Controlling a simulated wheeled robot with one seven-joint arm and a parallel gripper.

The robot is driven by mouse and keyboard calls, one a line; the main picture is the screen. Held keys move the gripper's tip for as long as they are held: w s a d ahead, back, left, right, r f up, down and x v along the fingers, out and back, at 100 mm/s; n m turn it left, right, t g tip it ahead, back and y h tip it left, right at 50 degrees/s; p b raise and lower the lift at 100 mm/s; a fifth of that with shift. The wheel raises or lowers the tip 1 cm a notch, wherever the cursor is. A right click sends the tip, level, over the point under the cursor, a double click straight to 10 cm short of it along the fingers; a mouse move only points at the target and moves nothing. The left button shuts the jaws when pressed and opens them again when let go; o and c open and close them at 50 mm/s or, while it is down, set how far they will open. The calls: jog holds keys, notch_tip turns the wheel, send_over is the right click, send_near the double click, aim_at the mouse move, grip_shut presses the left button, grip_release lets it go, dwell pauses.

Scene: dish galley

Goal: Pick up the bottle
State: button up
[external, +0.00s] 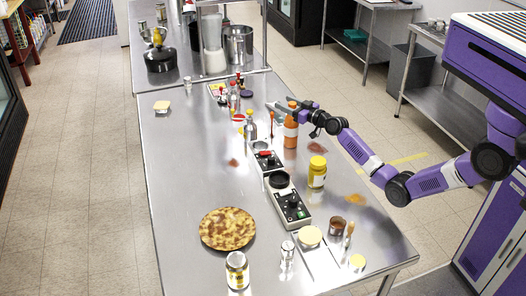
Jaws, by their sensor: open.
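An orange bottle (291,134) with a pale label stands upright on the steel table, right of its middle. Other bottle-like containers stand further left: a grey bottle (250,131) and a smaller one (233,101) behind it. The task does not say which bottle it means. My gripper (277,108) reaches in from the right at about the height of the orange bottle's top. Its fingers are open, point left and overlap the bottle's upper part in the picture. I see nothing held. Whether the gripper touches the bottle cannot be told.
A yellow-lidded jar (317,172) stands in front of the orange bottle. Two scale-like devices, one black-topped (287,202), stand left of it. A brown patterned plate (228,228) and a white jar (237,271) are nearer the front. A black pot (160,60) stands at the back. The table's left side is mostly clear.

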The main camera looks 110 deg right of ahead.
grip_shut()
dwell(0.8)
dwell(0.5)
jog(key=shift+r, duration=0.15)
